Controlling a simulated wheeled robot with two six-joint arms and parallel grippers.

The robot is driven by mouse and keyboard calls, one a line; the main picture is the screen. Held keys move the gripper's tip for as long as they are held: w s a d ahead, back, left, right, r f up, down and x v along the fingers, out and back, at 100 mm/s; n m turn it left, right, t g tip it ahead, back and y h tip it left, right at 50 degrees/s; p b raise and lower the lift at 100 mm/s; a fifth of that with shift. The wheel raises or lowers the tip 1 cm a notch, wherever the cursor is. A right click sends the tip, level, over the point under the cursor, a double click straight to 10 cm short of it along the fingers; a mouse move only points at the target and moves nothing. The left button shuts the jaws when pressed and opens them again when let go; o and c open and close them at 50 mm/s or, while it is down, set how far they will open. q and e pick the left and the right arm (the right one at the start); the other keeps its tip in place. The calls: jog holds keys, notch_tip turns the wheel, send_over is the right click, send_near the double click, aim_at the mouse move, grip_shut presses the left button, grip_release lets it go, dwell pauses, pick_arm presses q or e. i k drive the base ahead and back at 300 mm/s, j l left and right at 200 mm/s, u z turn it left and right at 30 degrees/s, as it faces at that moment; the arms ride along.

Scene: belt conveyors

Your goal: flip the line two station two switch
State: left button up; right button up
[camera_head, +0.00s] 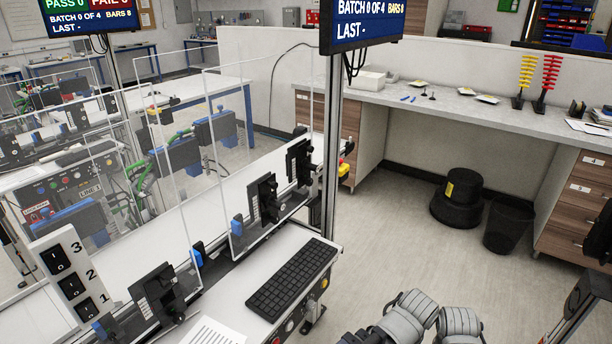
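A white switch box (66,275) stands at the lower left on the near conveyor line. It carries three black rocker switches numbered 3, 2 and 1 from top to bottom. The middle rocker, number 2 (73,284), lies between rocker 3 (58,259) and rocker 1 (88,308). Their on or off positions are too small to tell. No line label is readable on this box. Grey links of my arms show at the bottom centre, well to the right of the box. Neither gripper can be made out.
A keyboard (292,279) and paper (213,331) lie on the near ledge. Clear guard panels and black brackets (160,290) line the conveyor. A farther control panel reads LINE 1 (90,192). A post holds a display (365,22). Floor at centre right is open, with a bin (508,224) beyond.

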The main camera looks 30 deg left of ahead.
aim_at(71, 286)
jog(key=k+u, duration=0.1)
jog(key=k, duration=0.55)
jog(key=k+j, duration=0.1)
jog(key=k, duration=0.5)
jog(key=u, duration=1.6)
jog(key=k+l+u, duration=0.1)
jog(key=k+l, duration=0.15)
jog(key=l, duration=0.25)
jog(key=l+u, duration=0.05)
